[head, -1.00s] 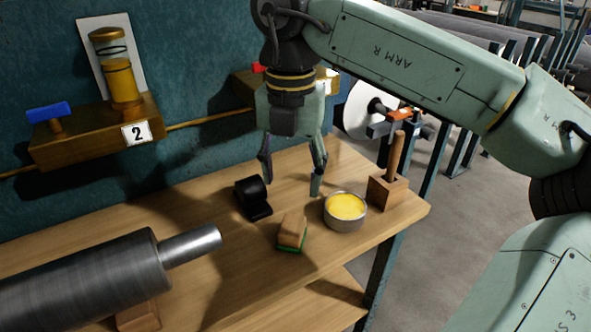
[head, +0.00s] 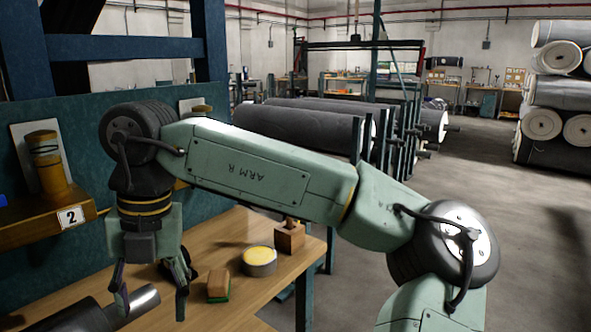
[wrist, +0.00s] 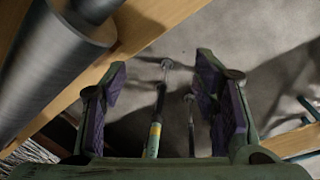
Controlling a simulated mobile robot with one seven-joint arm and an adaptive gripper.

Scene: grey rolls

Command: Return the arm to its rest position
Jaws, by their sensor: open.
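My gripper (head: 152,300) hangs open and empty at the left in the head view, its fingers pointing down. It is in front of the metal roller (head: 95,315) and the wooden bench (head: 215,250) in that view. In the wrist view my gripper (wrist: 165,95) shows two spread fingers with purple pads and nothing held. Grey floor shows between and beyond them there. The roller (wrist: 45,75) and a bench edge (wrist: 135,50) are at the left of the wrist view. My arm is raised and bent across the head view.
On the bench are a wooden block brush (head: 218,284), a round tin with yellow contents (head: 259,261) and a wooden block with a handle (head: 289,238). A shelf labelled 2 (head: 40,226) is at the left. Racked rolls (head: 310,125) stand behind; the right floor is open.

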